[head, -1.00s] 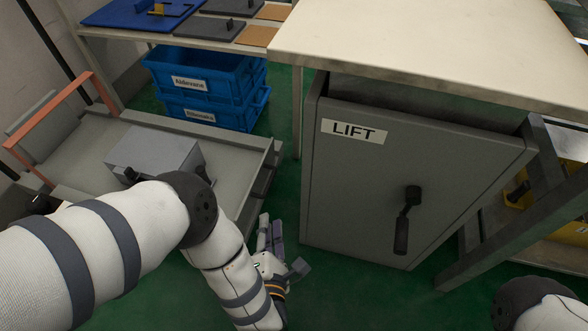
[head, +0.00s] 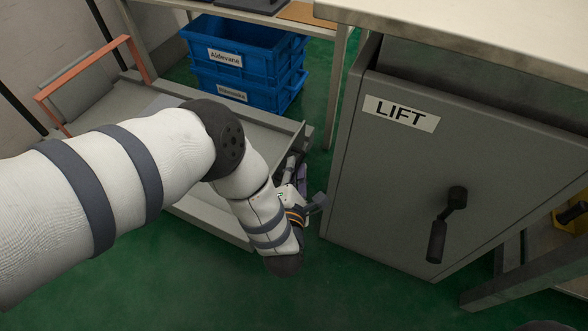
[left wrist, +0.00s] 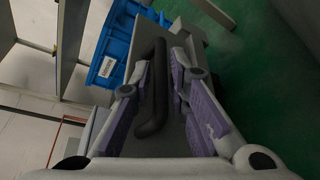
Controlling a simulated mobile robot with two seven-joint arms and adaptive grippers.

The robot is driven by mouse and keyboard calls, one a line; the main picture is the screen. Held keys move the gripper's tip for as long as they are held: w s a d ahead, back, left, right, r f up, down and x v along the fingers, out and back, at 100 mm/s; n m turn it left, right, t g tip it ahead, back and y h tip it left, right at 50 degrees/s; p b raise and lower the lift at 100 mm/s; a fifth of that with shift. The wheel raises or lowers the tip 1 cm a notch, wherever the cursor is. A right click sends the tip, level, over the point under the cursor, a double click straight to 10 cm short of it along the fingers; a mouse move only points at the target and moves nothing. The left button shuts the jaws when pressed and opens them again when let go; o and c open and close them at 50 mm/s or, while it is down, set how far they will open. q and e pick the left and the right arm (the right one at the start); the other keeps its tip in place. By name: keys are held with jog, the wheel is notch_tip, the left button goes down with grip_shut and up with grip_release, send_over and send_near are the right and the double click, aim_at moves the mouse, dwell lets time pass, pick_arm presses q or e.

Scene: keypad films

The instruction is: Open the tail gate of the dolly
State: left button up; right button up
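The dolly (head: 205,212) is a low grey flatbed with an orange push bar (head: 85,80) at its far left end. Its tail gate (head: 296,142) is the low grey panel at the right end, partly hidden by my left arm. My left gripper (head: 294,172) is down beside the outer face of this gate. In the left wrist view, my left gripper (left wrist: 160,95) is open, with its purple-padded fingers on either side of a dark bar-like handle (left wrist: 153,95) against a grey panel. I see gaps beside the handle; firm contact cannot be told.
A grey cabinet marked LIFT (head: 400,170), with a black crank (head: 445,225), stands close to the right of my left gripper. Stacked blue crates (head: 245,65) stand behind the dolly under a table. Green floor is clear in front.

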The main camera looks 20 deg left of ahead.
pick_arm(q)
grip_shut()
